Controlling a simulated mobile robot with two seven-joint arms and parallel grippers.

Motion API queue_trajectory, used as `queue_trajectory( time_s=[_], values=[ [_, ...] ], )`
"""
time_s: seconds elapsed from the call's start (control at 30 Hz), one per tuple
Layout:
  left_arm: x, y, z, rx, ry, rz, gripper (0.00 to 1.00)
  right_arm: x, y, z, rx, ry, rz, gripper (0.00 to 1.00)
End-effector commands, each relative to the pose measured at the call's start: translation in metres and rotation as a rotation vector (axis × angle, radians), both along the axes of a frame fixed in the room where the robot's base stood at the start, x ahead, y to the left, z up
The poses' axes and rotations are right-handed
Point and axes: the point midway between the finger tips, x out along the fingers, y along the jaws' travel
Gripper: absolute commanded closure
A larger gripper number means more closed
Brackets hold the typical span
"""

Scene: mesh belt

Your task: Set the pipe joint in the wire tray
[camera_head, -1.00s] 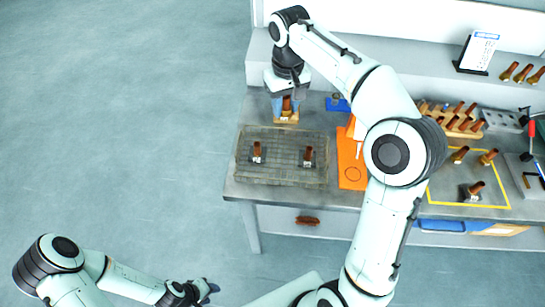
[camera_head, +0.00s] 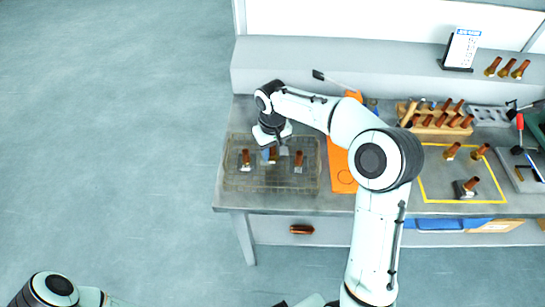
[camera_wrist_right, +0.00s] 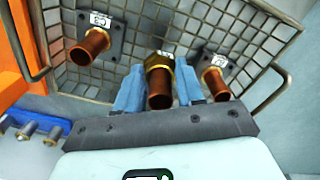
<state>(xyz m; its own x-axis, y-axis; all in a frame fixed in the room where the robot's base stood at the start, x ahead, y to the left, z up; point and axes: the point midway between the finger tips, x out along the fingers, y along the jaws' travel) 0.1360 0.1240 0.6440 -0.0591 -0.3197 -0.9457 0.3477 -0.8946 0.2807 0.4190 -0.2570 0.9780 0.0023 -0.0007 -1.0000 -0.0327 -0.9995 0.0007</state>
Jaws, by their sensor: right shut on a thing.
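The wire tray (camera_head: 240,181) stands on the left end of the workbench; its mesh also shows in the right wrist view (camera_wrist_right: 133,22). My right gripper (camera_head: 270,156) is over the tray. In the right wrist view its blue fingers (camera_wrist_right: 158,90) are shut on a copper pipe joint with a brass collar (camera_wrist_right: 159,88). Two other pipe joints stand in the tray, one on the left (camera_head: 246,158) and one on the right (camera_head: 299,160), each on a dark base. The held joint is between them. I cannot tell whether it touches the tray floor. My left gripper is not seen.
An orange mat (camera_head: 341,172) lies just right of the tray. A wooden rack (camera_head: 438,121) with several copper pieces stands further right. A yellow-outlined area (camera_head: 440,180) holds more joints. A shelf (camera_head: 340,65) runs along the back.

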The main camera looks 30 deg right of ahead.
Motion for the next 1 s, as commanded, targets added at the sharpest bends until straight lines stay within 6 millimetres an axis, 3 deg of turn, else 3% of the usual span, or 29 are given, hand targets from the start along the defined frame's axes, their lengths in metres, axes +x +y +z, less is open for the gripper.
queue_trajectory(
  time_s=[0.1, 0.2, 0.6, 0.63, 0.7, 1.0],
  values=[
    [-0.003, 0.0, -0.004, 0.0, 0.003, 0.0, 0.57, -0.001, 0.0, -0.022, 0.001, 0.004, 0.0, 1.0],
    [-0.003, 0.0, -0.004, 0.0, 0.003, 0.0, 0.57, 0.0, 0.0, -0.029, 0.0, 0.001, 0.0, 1.0],
    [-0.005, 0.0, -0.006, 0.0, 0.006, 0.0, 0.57, 0.0, 0.0, -0.034, 0.0, 0.0, 0.0, 1.0],
    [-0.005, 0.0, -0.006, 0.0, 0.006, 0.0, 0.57, -0.001, 0.0, -0.034, 0.0, 0.001, 0.0, 0.59],
    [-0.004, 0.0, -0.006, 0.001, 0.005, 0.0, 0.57, 0.0, 0.0, -0.034, 0.0, 0.001, 0.0, 0.37],
    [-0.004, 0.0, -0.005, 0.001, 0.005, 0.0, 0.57, 0.0, 0.0, -0.032, 0.0, 0.001, 0.0, 0.37]
  ],
)
